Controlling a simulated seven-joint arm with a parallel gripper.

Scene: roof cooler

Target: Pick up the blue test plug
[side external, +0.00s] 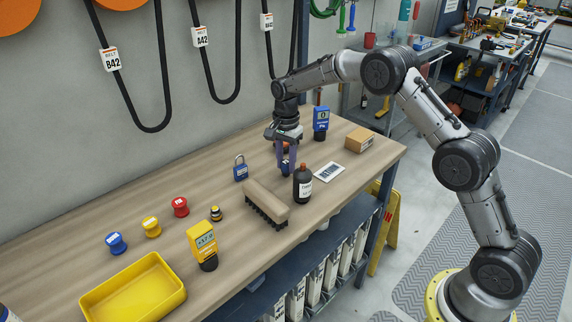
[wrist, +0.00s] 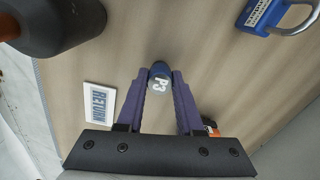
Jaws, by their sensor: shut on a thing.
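The blue test plug (wrist: 160,71) is between my fingertips in the wrist view. Its pale top end reads "P3". My gripper (wrist: 161,82) has its two purple fingers closed on it from both sides. In the side external view my gripper (side external: 286,168) points down at the back half of the bench, behind a dark bottle. The plug is mostly hidden between the fingers there. I cannot tell whether it touches the bench or is just above it.
A dark bottle (side external: 303,184) stands close in front of my gripper. A blue padlock (side external: 240,172) is to the left, a brush (side external: 265,204) in front. A white card (side external: 329,172) and a cardboard box (side external: 359,140) lie right. A yellow tray (side external: 136,289) is front left.

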